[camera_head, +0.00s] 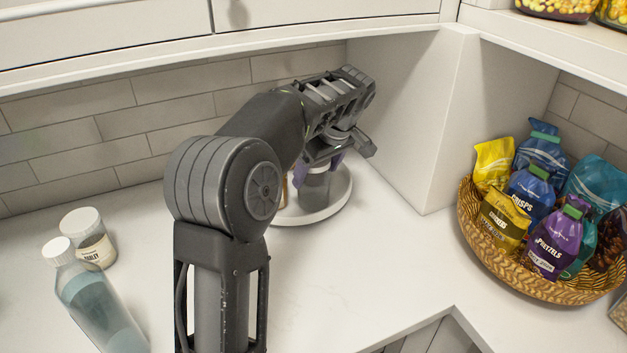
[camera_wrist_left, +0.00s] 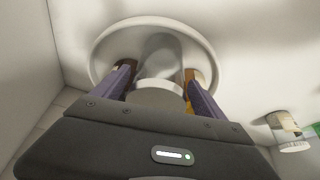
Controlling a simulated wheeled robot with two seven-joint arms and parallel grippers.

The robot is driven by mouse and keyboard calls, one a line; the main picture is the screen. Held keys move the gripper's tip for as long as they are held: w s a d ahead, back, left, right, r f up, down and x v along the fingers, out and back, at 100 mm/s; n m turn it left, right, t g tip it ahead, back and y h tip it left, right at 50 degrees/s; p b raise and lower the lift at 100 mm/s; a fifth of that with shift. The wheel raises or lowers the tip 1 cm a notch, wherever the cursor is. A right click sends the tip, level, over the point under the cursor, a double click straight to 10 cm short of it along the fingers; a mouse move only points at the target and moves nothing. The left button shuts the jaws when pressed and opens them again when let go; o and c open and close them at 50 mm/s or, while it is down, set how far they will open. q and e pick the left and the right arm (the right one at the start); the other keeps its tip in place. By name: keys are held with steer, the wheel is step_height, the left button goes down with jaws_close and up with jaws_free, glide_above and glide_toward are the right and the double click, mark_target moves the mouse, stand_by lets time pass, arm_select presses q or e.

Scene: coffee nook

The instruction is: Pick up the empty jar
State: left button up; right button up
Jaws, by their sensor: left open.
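A jar (camera_head: 314,186) with a grey, clear-looking body stands on a round white tray (camera_head: 334,208) in the corner of the counter. In the left wrist view the jar (camera_wrist_left: 161,48) lies between my two purple fingers, its pale top (camera_wrist_left: 160,92) nearest the camera. My left gripper (camera_head: 322,160) is open and reaches down around the jar's upper part; whether the fingers touch it I cannot tell. My arm and hand hide part of the jar and tray in the head view. My right gripper is in neither view.
Brown and amber items (camera_wrist_left: 191,76) show beside my fingers, partly hidden. A white-lidded labelled jar (camera_head: 95,246) and a bluish bottle (camera_head: 98,305) stand at left. A wicker basket (camera_head: 500,262) of snack bags stands right, beyond a white partition (camera_head: 425,130). A shelf overhangs.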

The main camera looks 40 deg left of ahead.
arm_select(q)
steer(key=x, duration=0.4)
steer(key=shift+w+f+p, duration=0.1)
steer(key=shift+p, duration=0.3)
steer(key=c, duration=1.3)
